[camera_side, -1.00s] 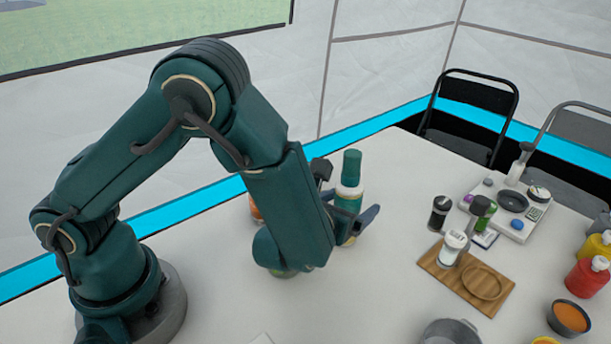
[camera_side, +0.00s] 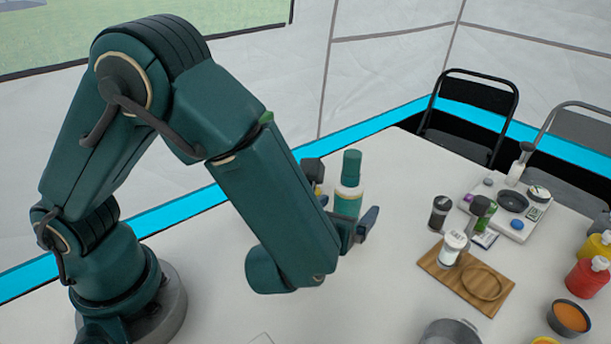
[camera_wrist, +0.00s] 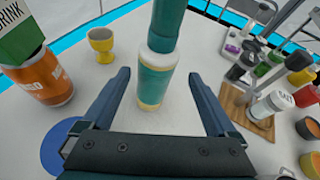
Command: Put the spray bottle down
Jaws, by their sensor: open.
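The spray bottle (camera_side: 348,198), with a teal cap, white shoulder and teal label, stands upright on the white table (camera_side: 400,255). In the wrist view the bottle (camera_wrist: 155,80) stands in front of my gripper (camera_wrist: 163,76), in line with the gap between the fingers. The two fingers are spread wide, with clear space on each side of the bottle. In the side view my gripper (camera_side: 342,205) is low beside the bottle and partly covers its lower part.
An orange can (camera_wrist: 45,75), a green carton (camera_wrist: 18,32) and a yellow egg cup (camera_wrist: 102,44) stand to the left. On the right are a wooden board (camera_side: 465,280) with a white shaker (camera_side: 453,248), a dark grinder (camera_side: 439,213) and a white scale (camera_side: 515,205).

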